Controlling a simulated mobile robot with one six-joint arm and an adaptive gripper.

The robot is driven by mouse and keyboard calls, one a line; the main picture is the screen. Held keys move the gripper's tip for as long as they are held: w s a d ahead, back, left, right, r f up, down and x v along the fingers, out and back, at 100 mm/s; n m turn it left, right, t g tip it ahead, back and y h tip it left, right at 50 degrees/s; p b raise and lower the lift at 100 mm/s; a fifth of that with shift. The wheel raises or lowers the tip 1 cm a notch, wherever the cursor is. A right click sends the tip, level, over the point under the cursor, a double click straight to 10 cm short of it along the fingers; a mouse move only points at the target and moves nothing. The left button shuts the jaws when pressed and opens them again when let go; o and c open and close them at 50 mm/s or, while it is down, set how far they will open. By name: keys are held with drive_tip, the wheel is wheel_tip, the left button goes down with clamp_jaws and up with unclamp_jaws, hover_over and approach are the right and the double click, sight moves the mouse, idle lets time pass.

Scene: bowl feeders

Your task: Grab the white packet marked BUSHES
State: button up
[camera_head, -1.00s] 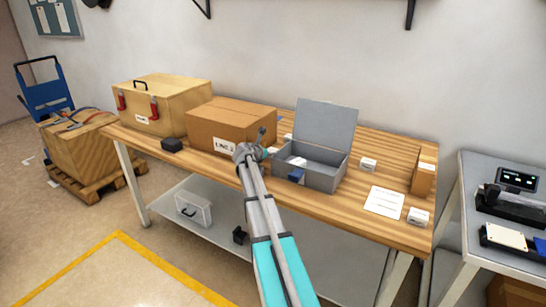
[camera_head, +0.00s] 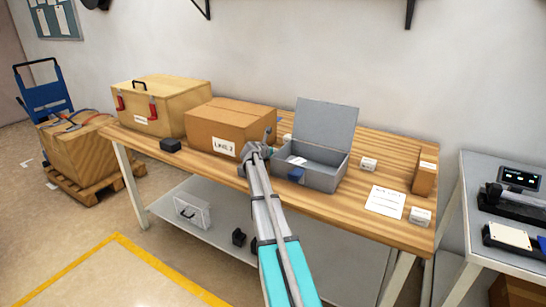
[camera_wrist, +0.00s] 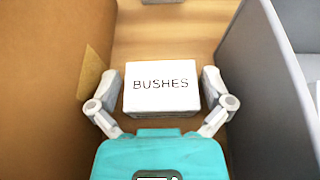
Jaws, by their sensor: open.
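The white packet marked BUSHES (camera_wrist: 161,97) lies on the wooden table in the wrist view, its label facing the camera. My gripper (camera_wrist: 163,82) is open, with one finger on each side of the packet. Whether the fingers touch its sides I cannot tell. In the head view my gripper (camera_head: 270,136) is at the gap between the cardboard box and the grey metal box. A small white part (camera_head: 287,138) shows behind it; I cannot tell whether it is this packet.
The cardboard box (camera_head: 225,128) stands close on the left and the open grey metal box (camera_head: 325,175) close on the right. Other small white packets (camera_head: 368,164) lie further right on the table. A wooden case (camera_head: 155,105) stands at the far left.

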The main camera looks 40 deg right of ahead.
idle(0.5)
drive_tip(key=c, duration=0.9)
drive_tip(key=shift+r, duration=0.1)
wheel_tip(320, 180, up, 2)
drive_tip(key=p, duration=0.2)
drive_tip(key=shift+r+p, duration=0.25)
drive_tip(key=shift+p, duration=0.15)
drive_tip(key=s+a+r+p, duration=0.8)
drive_tip(key=a+r+p, duration=0.2)
drive_tip(key=a, duration=0.1)
drive_tip(key=shift+s+r, duration=0.15)
drive_tip(key=shift+s, duration=0.25)
